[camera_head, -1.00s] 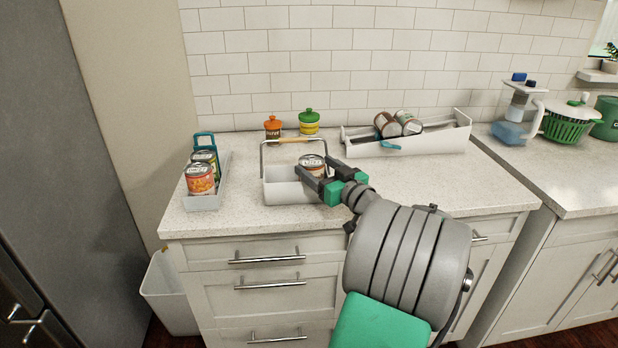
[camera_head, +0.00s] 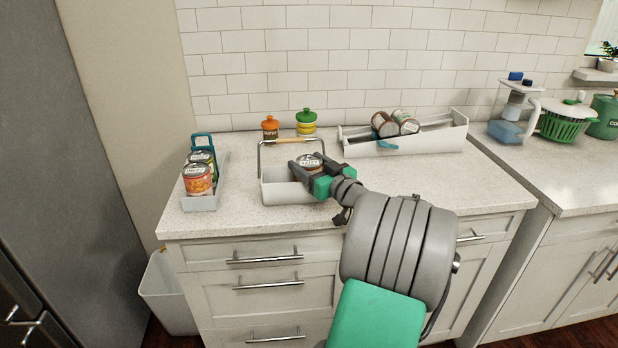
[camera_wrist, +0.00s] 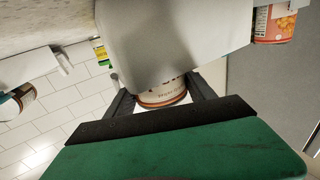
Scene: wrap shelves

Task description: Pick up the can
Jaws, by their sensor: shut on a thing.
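A can (camera_head: 309,161) with a silver lid stands in the white caddy (camera_head: 283,191) with an arched wooden-topped handle, on the counter. My gripper (camera_head: 306,168) reaches in from the right and is shut on this can near its top. In the wrist view the can (camera_wrist: 161,93) sits between my two dark fingers (camera_wrist: 163,100), partly hidden by the pale caddy wall (camera_wrist: 165,40). Whether the can's base touches the caddy floor is hidden.
A narrow tray (camera_head: 203,203) with cans (camera_head: 198,180) stands at the left. Orange (camera_head: 270,128) and yellow-green (camera_head: 306,122) jars stand behind the caddy. A long white tray (camera_head: 435,137) with tipped cans (camera_head: 384,124) lies back right. The counter's right front is clear.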

